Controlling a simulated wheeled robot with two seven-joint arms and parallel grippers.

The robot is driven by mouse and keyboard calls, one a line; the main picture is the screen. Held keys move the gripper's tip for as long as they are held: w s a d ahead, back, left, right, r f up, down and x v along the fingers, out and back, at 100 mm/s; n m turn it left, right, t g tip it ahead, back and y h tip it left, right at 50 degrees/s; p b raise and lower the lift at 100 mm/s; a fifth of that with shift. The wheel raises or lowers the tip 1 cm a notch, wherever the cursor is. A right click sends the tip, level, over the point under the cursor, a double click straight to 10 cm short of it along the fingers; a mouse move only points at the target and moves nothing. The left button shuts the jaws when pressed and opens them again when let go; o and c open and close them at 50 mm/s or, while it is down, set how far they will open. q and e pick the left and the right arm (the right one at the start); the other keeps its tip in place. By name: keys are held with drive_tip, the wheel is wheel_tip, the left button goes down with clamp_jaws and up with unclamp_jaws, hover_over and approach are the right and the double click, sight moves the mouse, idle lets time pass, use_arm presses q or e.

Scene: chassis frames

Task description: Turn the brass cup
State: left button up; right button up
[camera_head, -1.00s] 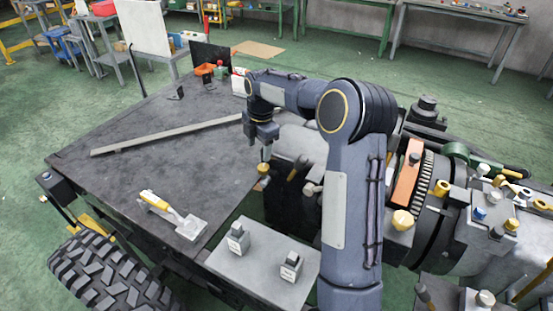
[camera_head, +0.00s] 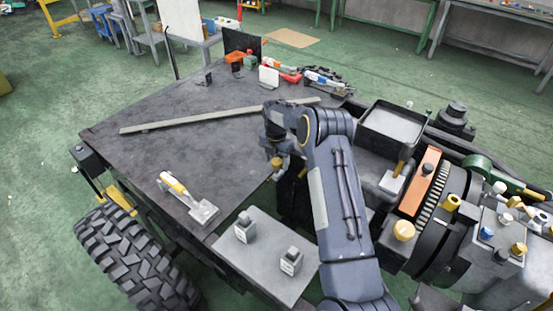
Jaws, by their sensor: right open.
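A small brass-coloured cup-like piece (camera_head: 277,162) is at the right edge of the dark flat deck. It is small and partly covered, so I cannot tell its exact turn or tilt. My right gripper (camera_head: 276,150) points down directly above it, at the end of my arm coming from the bottom. The jaws are open. I cannot tell whether the fingers touch the brass piece or stand around it. My left gripper is not in view.
A yellow-handled scraper (camera_head: 178,186) and a long grey bar (camera_head: 190,119) lie on the deck (camera_head: 130,155). A grey plate (camera_head: 262,262) carries two small blocks. A machine with several brass and white knobs (camera_head: 404,230) and an open tray (camera_head: 392,126) stand at the right.

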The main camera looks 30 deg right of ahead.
drive_tip(key=shift+f, duration=0.15)
drive_tip(key=c, duration=1)
drive_tip(key=shift+f+m+b, duration=0.1)
drive_tip(key=shift+m+b, duration=0.6)
drive_tip(key=shift+b, duration=0.05)
drive_tip(key=shift+w+m+b, duration=0.1)
drive_tip(key=shift+m+b, duration=0.45)
drive_tip(key=shift+m, duration=0.15)
drive_tip(key=shift+m+b, duration=0.5)
drive_tip(key=shift+m, duration=0.7)
drive_tip(key=shift+w+m+b, duration=0.1)
drive_tip(key=shift+m+b, duration=0.25)
drive_tip(key=shift+m, duration=0.75)
drive_tip(key=shift+r, duration=0.2)
